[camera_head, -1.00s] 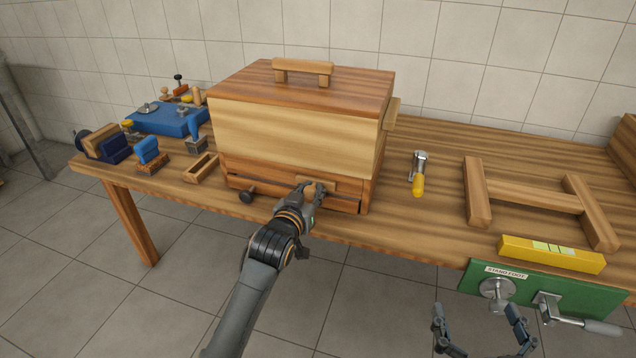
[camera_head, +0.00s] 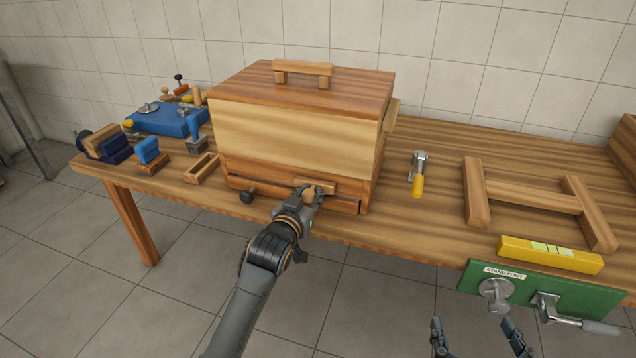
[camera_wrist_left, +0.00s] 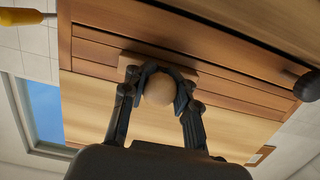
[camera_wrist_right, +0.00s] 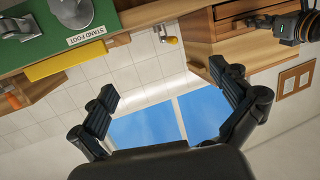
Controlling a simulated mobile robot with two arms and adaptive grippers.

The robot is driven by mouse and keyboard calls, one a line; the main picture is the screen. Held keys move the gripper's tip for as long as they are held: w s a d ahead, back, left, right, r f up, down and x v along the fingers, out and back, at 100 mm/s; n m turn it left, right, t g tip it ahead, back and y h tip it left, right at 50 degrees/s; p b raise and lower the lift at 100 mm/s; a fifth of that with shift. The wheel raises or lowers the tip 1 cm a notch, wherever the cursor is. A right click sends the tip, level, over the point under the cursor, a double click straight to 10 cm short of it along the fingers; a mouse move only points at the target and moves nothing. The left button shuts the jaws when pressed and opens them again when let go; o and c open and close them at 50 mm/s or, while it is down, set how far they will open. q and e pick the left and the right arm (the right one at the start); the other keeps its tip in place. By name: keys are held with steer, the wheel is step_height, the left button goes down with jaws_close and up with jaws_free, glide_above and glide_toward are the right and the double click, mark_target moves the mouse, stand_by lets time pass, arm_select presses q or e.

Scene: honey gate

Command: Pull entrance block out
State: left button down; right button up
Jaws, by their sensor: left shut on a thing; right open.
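The wooden hive box (camera_head: 295,130) stands on the workbench with its handled lid on. The entrance block (camera_head: 326,184) sits at the low front of the box, with a round wooden knob (camera_head: 309,193) on it. In the left wrist view the block (camera_wrist_left: 203,80) shows as a pale strip behind the round knob (camera_wrist_left: 159,89). My left gripper (camera_head: 309,195) is shut on the knob, one finger on each side; it also shows in the left wrist view (camera_wrist_left: 159,85). My right gripper (camera_head: 474,335) is open and empty in front of the bench; it shows in the right wrist view (camera_wrist_right: 170,90).
A dark knob (camera_head: 247,195) sticks out left of my left gripper. A small wooden tray (camera_head: 202,168), a yellow-handled tool (camera_head: 418,175), a wooden frame (camera_head: 525,200), a yellow level (camera_head: 550,254) and a green vise plate (camera_head: 535,295) are around.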

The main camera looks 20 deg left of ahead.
mark_target(307, 201)
arm_select(q)
steer(key=shift+s+f, duration=0.45)
steer(key=shift+s, duration=0.05)
steer(key=shift+s+a+p, duration=0.1)
steer(key=shift+s+p, duration=0.25)
steer(key=shift+p, duration=0.2)
steer(key=shift+s+r, duration=0.3)
steer(key=shift+s, duration=0.05)
steer(key=shift+s+p, duration=0.6)
steer(key=shift+p, duration=0.05)
steer(key=shift+s, duration=0.25)
steer(key=shift+s+p, duration=0.5)
steer(key=shift+s, duration=0.05)
steer(key=shift+s+p, duration=0.4)
steer(key=shift+s, duration=0.55)
arm_select(e)
steer(key=s+d+f+g+h, duration=0.1)
steer(key=s+d+f+g, duration=0.2)
steer(key=s+f+g, duration=0.3)
steer(key=s+d+f+g+h, duration=0.2)
steer(key=s+f+g, duration=0.4)
steer(key=s, duration=0.4)
steer(key=shift+d+f+m, duration=0.2)
steer(key=shift+d+m, duration=0.1)
steer(key=shift+d, duration=0.2)
